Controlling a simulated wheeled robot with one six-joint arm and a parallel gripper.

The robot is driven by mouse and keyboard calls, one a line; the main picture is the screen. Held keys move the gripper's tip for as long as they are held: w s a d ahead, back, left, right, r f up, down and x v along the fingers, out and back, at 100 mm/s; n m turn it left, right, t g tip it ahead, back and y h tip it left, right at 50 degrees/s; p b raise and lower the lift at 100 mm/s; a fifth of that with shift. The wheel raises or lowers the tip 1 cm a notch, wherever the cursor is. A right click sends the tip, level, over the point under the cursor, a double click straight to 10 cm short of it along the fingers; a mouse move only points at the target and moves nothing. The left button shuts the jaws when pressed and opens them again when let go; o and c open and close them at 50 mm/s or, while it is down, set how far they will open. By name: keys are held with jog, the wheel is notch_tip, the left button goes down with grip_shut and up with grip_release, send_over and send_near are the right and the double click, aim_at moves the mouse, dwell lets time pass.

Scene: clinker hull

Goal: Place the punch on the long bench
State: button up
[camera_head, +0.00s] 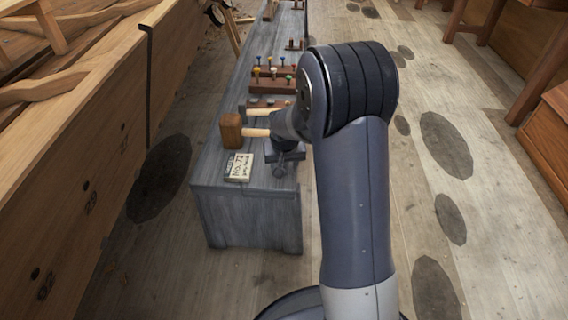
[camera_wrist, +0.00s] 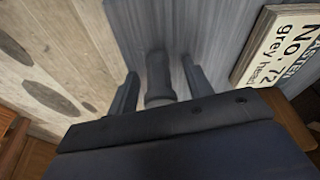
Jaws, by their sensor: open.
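The long bench (camera_head: 245,215) is grey wood and runs away from me in the head view; its top also shows in the wrist view (camera_wrist: 215,30). My gripper (camera_wrist: 158,88) is open over the near end of the bench, beside its right edge. A dark grey, round-bodied piece that looks like the punch (camera_wrist: 158,72) is between the two fingers, with a gap visible on each side. Its lower part is hidden behind my gripper's body. I cannot tell if it touches the bench.
A wooden mallet (camera_head: 231,132) and a card reading No. 72 grey head (camera_head: 239,168) are left of my gripper. A rack of coloured-handled tools (camera_head: 273,78) stands farther along the bench. The wooden hull (camera_head: 90,150) is at left, and a wooden cabinet (camera_head: 550,130) at right.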

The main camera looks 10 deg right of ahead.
jog(key=p+v, duration=0.4)
jog(key=v, duration=0.8)
jog(key=shift+r, duration=0.15)
jog(key=b+x, duration=0.4)
jog(key=x, duration=0.8)
jog(key=shift+f, duration=0.4)
notch_tip(320, 180, up, 5)
jog(key=shift+r+p, duration=0.15)
jog(key=shift+p, duration=0.9)
